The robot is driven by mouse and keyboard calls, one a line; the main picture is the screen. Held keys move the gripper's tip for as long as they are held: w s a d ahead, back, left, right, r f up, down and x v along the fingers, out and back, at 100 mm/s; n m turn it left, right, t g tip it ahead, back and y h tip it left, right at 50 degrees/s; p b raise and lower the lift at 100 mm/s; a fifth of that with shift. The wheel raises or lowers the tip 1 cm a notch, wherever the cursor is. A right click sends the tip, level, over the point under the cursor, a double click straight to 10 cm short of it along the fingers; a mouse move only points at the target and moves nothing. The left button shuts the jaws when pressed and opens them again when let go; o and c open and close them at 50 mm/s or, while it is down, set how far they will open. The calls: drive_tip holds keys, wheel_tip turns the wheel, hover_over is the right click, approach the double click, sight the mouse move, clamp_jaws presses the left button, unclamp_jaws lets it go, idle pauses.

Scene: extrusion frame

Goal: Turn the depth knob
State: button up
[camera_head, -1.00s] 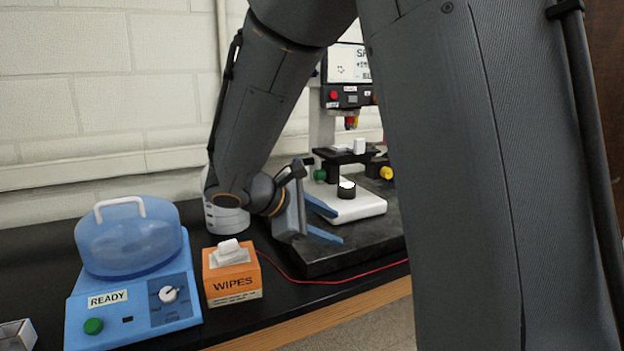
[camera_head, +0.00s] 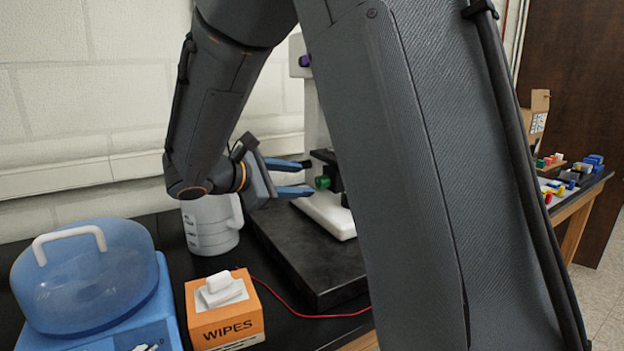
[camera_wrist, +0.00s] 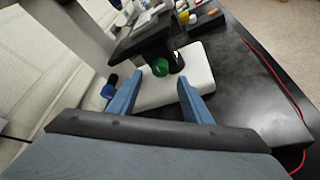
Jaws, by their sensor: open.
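A white-based machine (camera_head: 325,215) stands on a black slab, its upper part mostly hidden behind my arm in the head view. A green knob (camera_head: 322,182) sticks out of its black stage; it also shows in the wrist view (camera_wrist: 161,67). A blue knob (camera_wrist: 110,87) lies left of my left finger in the wrist view. I see no label saying which one is the depth knob. My gripper (camera_head: 307,178) is open and empty. In the wrist view the green knob appears between the tips of my gripper (camera_wrist: 160,78); contact cannot be told.
A white jug (camera_head: 212,225) stands just below my wrist in the head view. An orange wipes box (camera_head: 222,318) and a blue domed device (camera_head: 95,280) are in front left. A red cable (camera_head: 300,312) runs along the bench. Colored parts (camera_head: 570,175) lie far right.

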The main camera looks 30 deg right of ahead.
sight(319, 181)
drive_tip(key=p+x, duration=0.1)
drive_tip(key=x, duration=0.6)
drive_tip(key=shift+p, duration=0.3)
drive_tip(key=c, duration=1.1)
